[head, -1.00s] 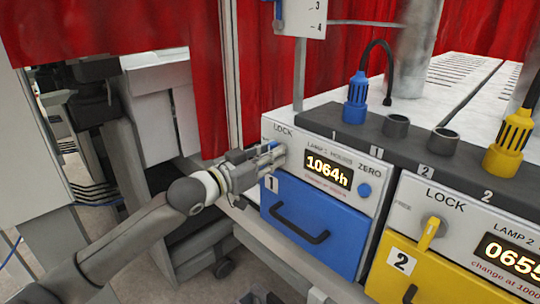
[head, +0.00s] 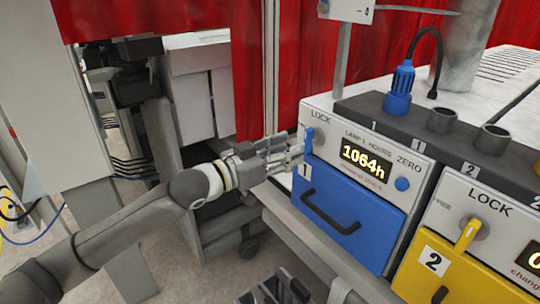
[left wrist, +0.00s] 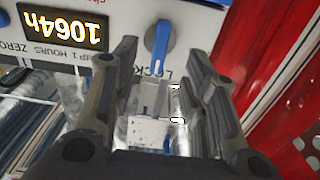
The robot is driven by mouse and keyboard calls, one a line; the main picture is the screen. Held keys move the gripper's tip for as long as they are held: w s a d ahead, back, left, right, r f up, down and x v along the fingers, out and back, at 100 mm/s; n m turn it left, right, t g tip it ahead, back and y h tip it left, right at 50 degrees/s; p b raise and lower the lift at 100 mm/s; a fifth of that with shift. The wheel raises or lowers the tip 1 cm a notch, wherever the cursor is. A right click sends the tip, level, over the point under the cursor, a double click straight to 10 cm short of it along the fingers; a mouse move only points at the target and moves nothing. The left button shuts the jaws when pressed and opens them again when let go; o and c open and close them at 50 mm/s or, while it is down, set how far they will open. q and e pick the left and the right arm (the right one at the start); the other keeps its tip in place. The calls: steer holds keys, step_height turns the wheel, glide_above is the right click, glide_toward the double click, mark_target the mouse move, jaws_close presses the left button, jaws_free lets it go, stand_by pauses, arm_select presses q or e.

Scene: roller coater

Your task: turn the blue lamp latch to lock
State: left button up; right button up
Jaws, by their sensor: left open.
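The blue lamp latch (head: 309,140) is a small blue lever on a round knob, on the white front panel of the lamp 1 unit, by the word LOCK. In the left wrist view, which is upside down, the latch (left wrist: 158,45) stands nearly upright with one end close to LOCK. My left gripper (head: 296,152) reaches it from the left. Its two fingers are open and point at the panel. In the left wrist view, the gripper (left wrist: 160,62) has the latch between its fingertips, with gaps on both sides. My right gripper is not seen.
The blue drawer (head: 345,220) with a black handle is below the latch. The 1064h display (head: 366,158) and a blue ZERO button (head: 401,184) are right of it. A yellow latch (head: 467,235) sits further right. Red curtains (head: 160,15) hang behind.

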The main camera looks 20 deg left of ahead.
arm_select(q)
steer(key=shift+v, duration=2.45)
